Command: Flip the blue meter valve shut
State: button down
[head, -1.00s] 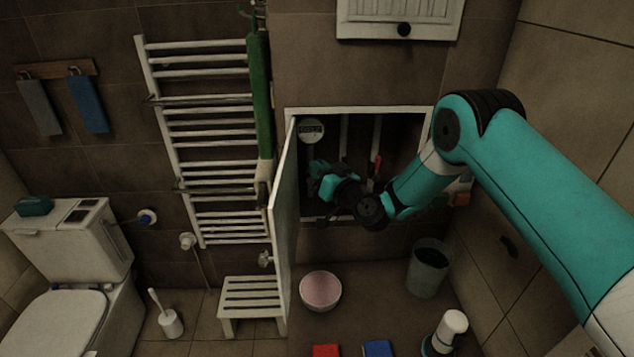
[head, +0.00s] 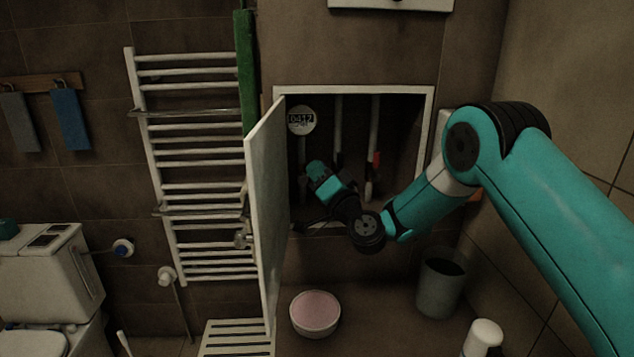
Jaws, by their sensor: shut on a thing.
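An open wall recess (head: 354,88) holds a round white meter (head: 301,120) with a dark digit display at its upper left. My gripper (head: 313,172) is inside the recess, at its left side below the meter. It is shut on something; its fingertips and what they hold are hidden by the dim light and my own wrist. No blue valve handle can be made out, and the left pipe below the meter is mostly covered. From its place there, the held thing appears to be the blue meter valve.
The recess's white door (head: 266,205) stands open at left, close to my gripper. A red-handled valve (head: 375,159) is on the right pipe. A towel radiator (head: 190,175) is left of the door. A pink-filled bowl (head: 315,312) and a bin (head: 440,284) stand below.

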dwell(0.4)
jog(key=c, duration=1.2)
grip_release()
jog(key=shift+o, duration=0.2)
jog(key=shift+r, duration=0.1)
